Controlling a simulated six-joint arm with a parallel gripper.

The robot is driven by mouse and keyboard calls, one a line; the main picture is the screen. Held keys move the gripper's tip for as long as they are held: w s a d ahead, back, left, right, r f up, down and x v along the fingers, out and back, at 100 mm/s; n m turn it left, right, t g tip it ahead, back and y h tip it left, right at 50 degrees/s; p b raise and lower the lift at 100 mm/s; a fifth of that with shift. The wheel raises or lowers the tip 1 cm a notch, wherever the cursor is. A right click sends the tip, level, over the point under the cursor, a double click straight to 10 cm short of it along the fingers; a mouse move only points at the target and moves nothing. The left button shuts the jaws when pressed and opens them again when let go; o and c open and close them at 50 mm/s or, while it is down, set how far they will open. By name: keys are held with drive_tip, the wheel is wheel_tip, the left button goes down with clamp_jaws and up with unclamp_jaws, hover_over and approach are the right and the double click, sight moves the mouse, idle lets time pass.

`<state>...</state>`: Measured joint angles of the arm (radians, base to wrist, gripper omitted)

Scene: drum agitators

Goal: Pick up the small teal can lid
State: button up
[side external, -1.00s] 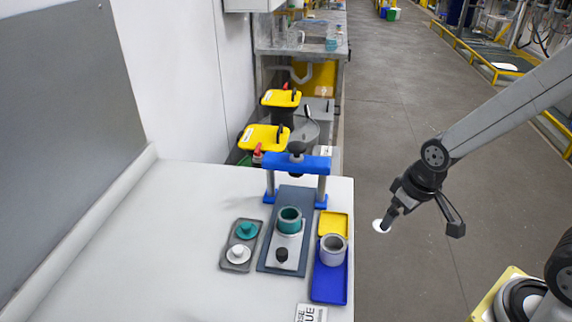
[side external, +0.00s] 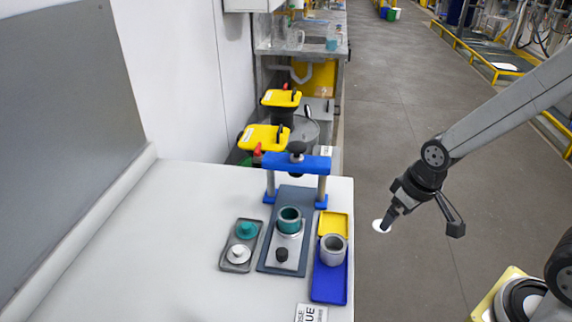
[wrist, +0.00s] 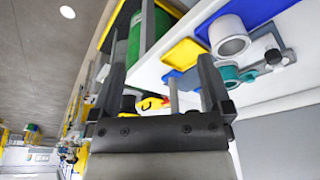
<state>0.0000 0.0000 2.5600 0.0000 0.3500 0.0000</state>
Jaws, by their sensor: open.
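The small teal can lid (side external: 246,230) lies knob up in the far half of a small grey tray (side external: 228,262) on the white table. A white lid (side external: 238,254) lies in the same tray, nearer the camera. My gripper (side external: 389,216) hangs beyond the table's right edge, well apart from the lid, in the side view. In the wrist view my gripper (wrist: 161,65) shows two dark fingers spread apart with nothing held between them.
A teal can (side external: 290,220) stands on the slate base under a blue press frame (side external: 297,162), right of the tray. A light grey can (side external: 333,250) stands on a blue tray (side external: 329,287) beside a yellow tray (side external: 334,220). The table's left part is clear.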

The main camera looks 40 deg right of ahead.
idle(0.4)
drive_tip(key=c, duration=0.3)
drive_tip(key=shift+w, duration=0.1)
drive_tip(key=n, duration=1.5)
hover_over(247, 227)
drive_tip(key=s, duration=0.2)
drive_tip(key=shift+w+d+f+g+y, duration=0.15)
drive_tip(key=shift+f+g, duration=0.05)
drive_tip(key=shift+f, duration=0.35)
drive_tip(key=shift+w+d+f+g+y, duration=0.1)
drive_tip(key=shift+f+g+y, duration=0.1)
drive_tip(key=shift+f, duration=0.3)
drive_tip(key=shift+w+f, duration=0.25)
drive_tip(key=shift+f, duration=1)
drive_tip(key=shift+w+a+f, duration=0.1)
drive_tip(key=shift+w+f, duration=0.1)
drive_tip(key=shift+f, duration=1.1)
drive_tip(key=shift+w+a+f, duration=0.1)
drive_tip(key=shift+w+f, duration=0.1)
drive_tip(key=shift+f, duration=1.1)
